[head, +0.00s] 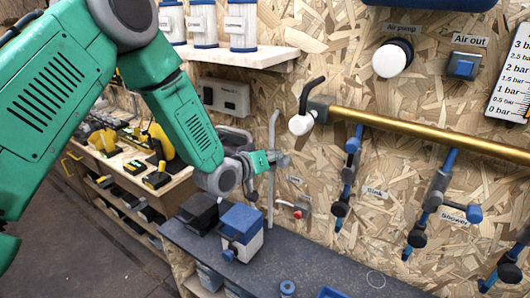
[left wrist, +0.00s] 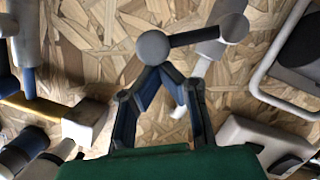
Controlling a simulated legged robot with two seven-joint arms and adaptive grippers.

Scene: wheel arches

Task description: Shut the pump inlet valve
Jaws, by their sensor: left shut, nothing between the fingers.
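I cannot tell for certain which fitting is the pump inlet valve, as no readable label names it. A valve with a curved black lever and a white round knob (head: 300,124) is on the wall by the left end of the brass pipe. A small red-handled valve (head: 290,208) sits lower on the wall. My left gripper (head: 280,158) is below and left of the white knob, apart from it in the head view. In the left wrist view its fingers (left wrist: 158,75) come together, empty, below a grey ball (left wrist: 153,47) with a black bar. My right gripper is not visible.
The brass pipe (head: 430,134) runs right, with several blue-handled valves (head: 348,170) under it. A grey upright pipe (head: 272,130) stands beside my left gripper. A dark shelf (head: 330,275) below holds a blue-and-white box (head: 240,235). An air pump knob (head: 390,58) is higher right.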

